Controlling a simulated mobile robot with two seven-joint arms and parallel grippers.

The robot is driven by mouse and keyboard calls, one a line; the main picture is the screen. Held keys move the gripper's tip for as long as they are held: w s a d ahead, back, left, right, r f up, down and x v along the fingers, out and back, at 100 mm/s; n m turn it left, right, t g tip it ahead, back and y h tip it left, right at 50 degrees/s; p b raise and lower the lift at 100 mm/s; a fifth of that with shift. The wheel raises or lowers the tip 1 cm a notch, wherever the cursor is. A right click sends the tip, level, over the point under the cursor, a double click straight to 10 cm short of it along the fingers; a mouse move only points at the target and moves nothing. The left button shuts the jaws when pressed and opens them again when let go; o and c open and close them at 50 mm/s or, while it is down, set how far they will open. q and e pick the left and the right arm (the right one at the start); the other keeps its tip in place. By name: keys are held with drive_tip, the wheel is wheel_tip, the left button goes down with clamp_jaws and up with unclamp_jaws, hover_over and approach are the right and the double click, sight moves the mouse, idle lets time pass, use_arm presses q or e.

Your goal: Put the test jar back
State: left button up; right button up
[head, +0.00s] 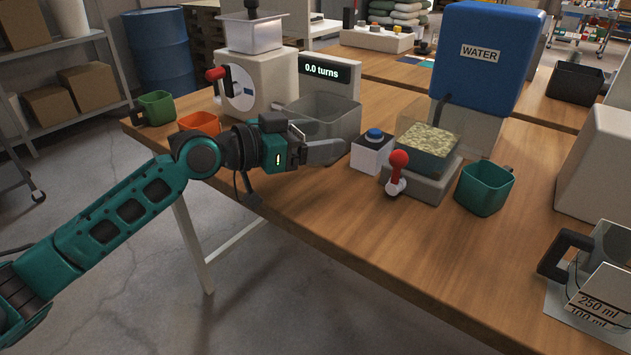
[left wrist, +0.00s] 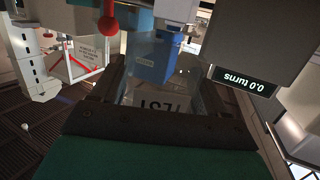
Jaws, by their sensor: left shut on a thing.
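The test jar (head: 332,118) is a clear square-sided container in front of the grey display post, by the white machine with a red crank. My left gripper (head: 322,150) is shut on it, its fingers low on the near side. In the left wrist view the clear jar (left wrist: 160,103), with upside-down TEST lettering, shows between the fingers of my left gripper (left wrist: 162,92). The jar looks upright. I cannot tell whether its base touches the table. My right gripper is not in view.
The white machine (head: 256,84) stands behind, its display (head: 328,70) reading 0.0 turns. An orange cup (head: 199,122) is left.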

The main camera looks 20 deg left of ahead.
sight(315, 192)
use_arm(q)
wheel_tip(315, 192, down, 7)
drive_tip(key=shift+f+b, duration=0.15)
drive_tip(key=shift+b, duration=0.85)
drive_tip(key=shift+f, duration=0.1)
drive_tip(key=o, duration=1.4)
drive_tip(key=shift+f, duration=0.1)
drive_tip(key=o, duration=0.4)
drive_tip(key=shift+o, duration=0.2)
